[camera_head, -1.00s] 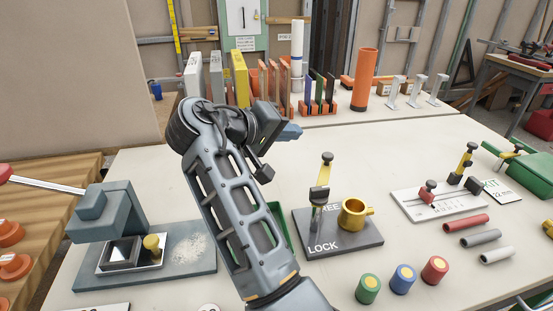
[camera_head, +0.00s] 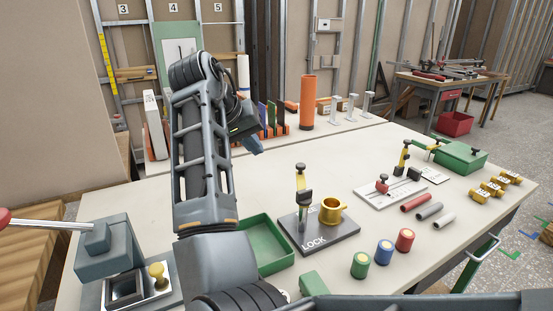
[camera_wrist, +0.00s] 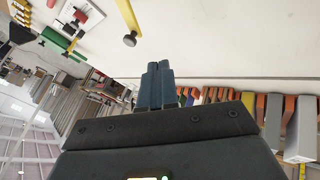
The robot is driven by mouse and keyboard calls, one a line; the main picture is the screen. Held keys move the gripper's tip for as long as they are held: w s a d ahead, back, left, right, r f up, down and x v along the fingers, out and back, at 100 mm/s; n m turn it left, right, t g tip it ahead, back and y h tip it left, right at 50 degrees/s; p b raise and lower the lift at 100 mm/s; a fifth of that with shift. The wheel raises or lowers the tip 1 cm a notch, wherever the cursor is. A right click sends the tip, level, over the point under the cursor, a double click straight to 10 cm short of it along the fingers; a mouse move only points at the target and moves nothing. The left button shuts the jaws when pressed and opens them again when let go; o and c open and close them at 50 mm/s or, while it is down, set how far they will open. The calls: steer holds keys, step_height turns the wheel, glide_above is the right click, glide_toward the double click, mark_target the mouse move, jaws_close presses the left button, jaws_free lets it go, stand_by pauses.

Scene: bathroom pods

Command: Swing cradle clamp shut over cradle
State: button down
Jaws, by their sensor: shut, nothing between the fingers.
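A dark plate marked LOCK (camera_head: 335,239) lies on the table. A clamp with a yellow arm and black tip (camera_head: 301,185) stands upright at its left side, raised off the brass cup-like piece (camera_head: 333,210) beside it. A second yellow and black clamp (camera_head: 403,158) stands upright by a white plate (camera_head: 372,197) with a red knob. I cannot tell for sure which is the cradle clamp. My gripper (camera_head: 257,146) is in the air, left of and beyond the first clamp, touching nothing. Its blue fingers (camera_wrist: 157,84) are shut and empty in the wrist view, where a yellow clamp arm (camera_wrist: 125,15) shows above them.
A green tray (camera_head: 263,243) lies left of the LOCK plate. Green, blue and red cylinders (camera_head: 384,252) stand in front, with rods (camera_head: 416,202) to the right. An orange tube (camera_head: 307,103) and racked boards stand behind. A green box (camera_head: 462,157) sits far right.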

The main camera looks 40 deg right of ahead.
mark_target(302, 183)
steer(key=s+d+f+p, duration=0.1)
steer(key=d+f+p, duration=0.1)
steer(key=d+f, duration=0.5)
steer(key=shift+s+d+f, duration=0.2)
steer(key=shift+d+f, duration=0.2)
steer(key=shift+d, duration=0.8)
